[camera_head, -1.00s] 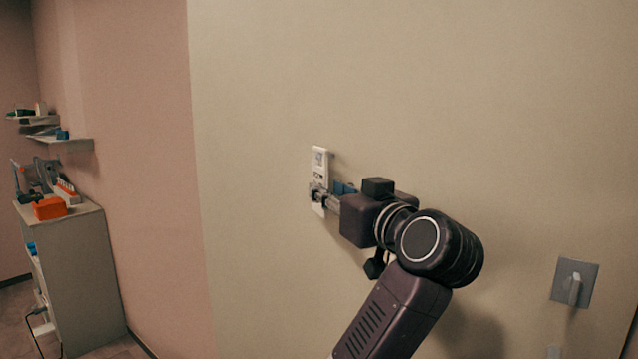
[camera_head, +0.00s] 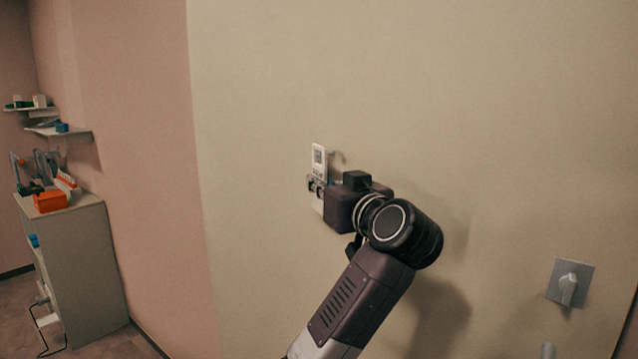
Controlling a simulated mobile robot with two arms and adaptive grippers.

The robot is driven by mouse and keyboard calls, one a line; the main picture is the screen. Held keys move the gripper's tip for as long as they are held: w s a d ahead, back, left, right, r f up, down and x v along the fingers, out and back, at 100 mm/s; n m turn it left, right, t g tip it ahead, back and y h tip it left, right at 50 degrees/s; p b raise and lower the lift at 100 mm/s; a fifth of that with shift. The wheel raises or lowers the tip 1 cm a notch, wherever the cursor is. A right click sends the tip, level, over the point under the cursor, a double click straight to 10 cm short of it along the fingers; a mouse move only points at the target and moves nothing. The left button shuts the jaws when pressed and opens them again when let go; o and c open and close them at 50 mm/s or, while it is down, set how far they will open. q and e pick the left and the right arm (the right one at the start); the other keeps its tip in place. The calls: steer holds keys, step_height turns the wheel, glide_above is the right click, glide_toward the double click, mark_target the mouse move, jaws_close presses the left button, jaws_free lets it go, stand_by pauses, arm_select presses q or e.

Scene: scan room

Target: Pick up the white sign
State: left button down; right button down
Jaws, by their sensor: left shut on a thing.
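The white sign (camera_head: 319,160) is a small upright white plate with a dark printed square, in the middle of the head view in front of the beige wall. My left gripper (camera_head: 316,188) is shut on its lower part, and the fingers and wrist hide some of it. A thin hook-like shape or shadow shows on the wall just right of the sign's top. A gap between the sign and the wall is hard to judge. My right gripper is not in view.
A grey switch plate (camera_head: 570,283) with a knob is on the wall at the lower right. At the left stand a grey cabinet (camera_head: 85,270) with an orange box (camera_head: 50,202) on it, and wall shelves (camera_head: 60,133) above. The beige wall around the sign is bare.

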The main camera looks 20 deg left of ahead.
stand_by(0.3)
arm_select(q)
steer(key=shift+r+b, duration=0.1)
steer(key=shift+b, duration=0.25)
steer(key=shift+s+r, duration=0.1)
steer(key=shift+s, duration=0.15)
steer(key=s+a+b, duration=0.1)
steer(key=s+a, duration=0.2)
steer(key=s, duration=0.5)
steer(key=s+a+b, duration=0.2)
steer(key=s+a, duration=0.1)
steer(key=s, duration=0.5)
steer(key=shift+s, duration=0.25)
steer(key=shift+a+r, duration=0.1)
